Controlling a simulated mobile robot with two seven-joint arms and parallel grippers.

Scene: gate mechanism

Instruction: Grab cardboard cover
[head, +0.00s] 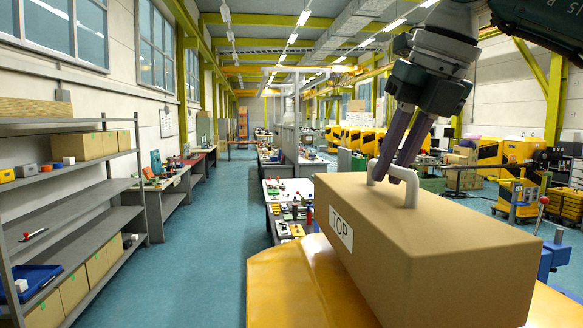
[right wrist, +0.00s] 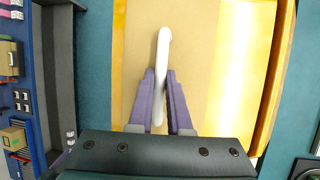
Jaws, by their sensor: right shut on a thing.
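The cardboard cover (head: 430,250) is a large brown box with a "TOP" label (head: 341,226) and a white handle (head: 411,190) on its top. It appears at the right of the head view, at a yellow surface (head: 290,285). My right gripper (head: 390,172) comes down from above and is shut on the white handle. In the right wrist view, the two purple fingers (right wrist: 161,98) sit on either side of the handle (right wrist: 162,60), with the brown top (right wrist: 190,50) beneath. The underside of the cover is hidden. My left gripper is not in view.
A grey shelf (head: 75,220) with boxes and a blue bin (head: 32,280) stands at the left. Workbenches (head: 290,190) with small parts lie behind the cover. Yellow machines (head: 505,152) stand at the right. The blue-green floor (head: 205,240) between shelf and benches is clear.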

